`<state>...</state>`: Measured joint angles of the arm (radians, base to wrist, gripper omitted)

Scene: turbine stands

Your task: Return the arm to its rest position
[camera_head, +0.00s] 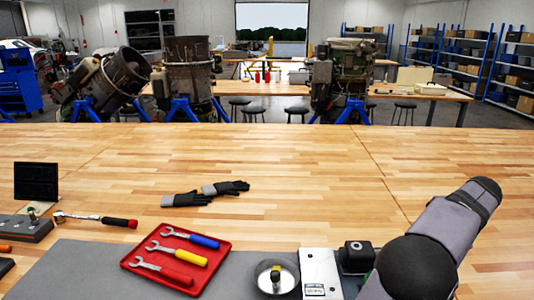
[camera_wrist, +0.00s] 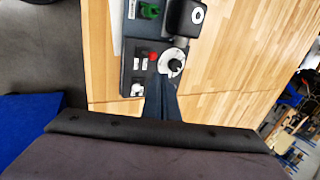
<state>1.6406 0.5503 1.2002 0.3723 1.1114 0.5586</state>
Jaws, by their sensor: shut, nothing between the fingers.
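My arm (camera_head: 445,225) shows at the lower right of the head view as grey links with a black rounded joint. It rises from the front edge of the workbench. My gripper (camera_wrist: 159,82) shows in the wrist view as a narrow dark shape with its fingers together. It is shut and holds nothing. It points toward a dark control box (camera_wrist: 141,70) with a red button and a round dial. I cannot tell the gap between the fingertips and the box. In the head view my gripper is not visible.
The wooden workbench (camera_head: 300,150) has wide clear room at its middle and back. A red tray (camera_head: 140,258) holds three wrenches. Black gloves (camera_head: 210,193), a ratchet (camera_head: 95,219), a round metal dish (camera_head: 275,290) and a dark upright panel (camera_head: 36,181) also sit there.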

